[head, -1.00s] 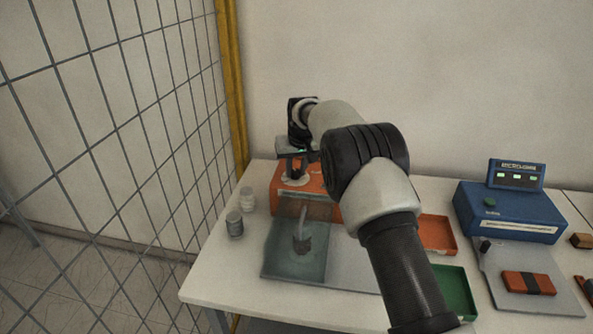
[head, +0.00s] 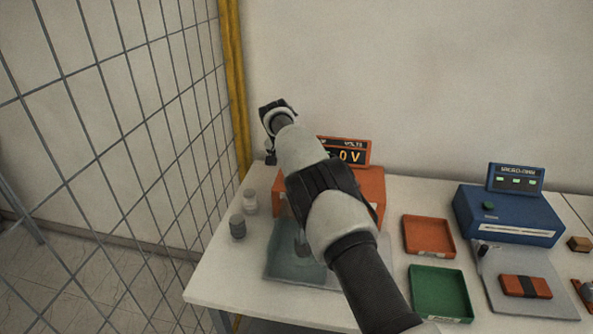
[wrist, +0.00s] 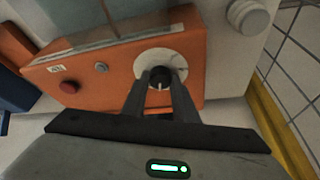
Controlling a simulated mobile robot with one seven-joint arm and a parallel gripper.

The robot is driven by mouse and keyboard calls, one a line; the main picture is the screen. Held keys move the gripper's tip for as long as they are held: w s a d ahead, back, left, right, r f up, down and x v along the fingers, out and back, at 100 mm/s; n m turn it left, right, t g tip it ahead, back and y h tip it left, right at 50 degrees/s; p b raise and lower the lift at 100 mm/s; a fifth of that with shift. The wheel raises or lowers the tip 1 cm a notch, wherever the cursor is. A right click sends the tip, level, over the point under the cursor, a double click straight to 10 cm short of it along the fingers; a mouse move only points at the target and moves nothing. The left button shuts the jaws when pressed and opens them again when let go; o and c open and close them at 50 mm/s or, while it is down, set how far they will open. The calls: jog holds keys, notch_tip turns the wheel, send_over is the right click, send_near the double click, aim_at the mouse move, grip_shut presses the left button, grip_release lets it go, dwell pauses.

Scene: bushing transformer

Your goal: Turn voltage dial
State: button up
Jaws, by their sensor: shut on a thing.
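The orange voltage unit (head: 374,190) stands on the table, with its display (head: 350,152) showing "0 V" beside my arm; any digits further left are hidden. In the wrist view the unit's orange top (wrist: 112,75) carries a dark dial (wrist: 160,77) on a round white plate (wrist: 176,57). My gripper (wrist: 160,84) is shut on the dial, one finger on each side. In the head view my arm hides the dial and the fingers.
A red button (wrist: 69,87) and a small grey knob (wrist: 101,67) sit on the same orange top. Two small cylinders (head: 238,226) stand left of the unit. An orange tray (head: 428,252), a green tray (head: 440,312) and a blue machine (head: 508,215) are to the right. A wire fence (head: 130,130) borders the left.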

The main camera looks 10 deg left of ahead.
dwell(0.4)
jog(key=o, duration=1.1)
jog(key=shift+c, duration=0.2)
jog(key=b+v, duration=0.1)
jog(key=v, duration=1.6)
jog(key=shift+a+r, duration=0.2)
jog(key=shift+d, duration=0.1)
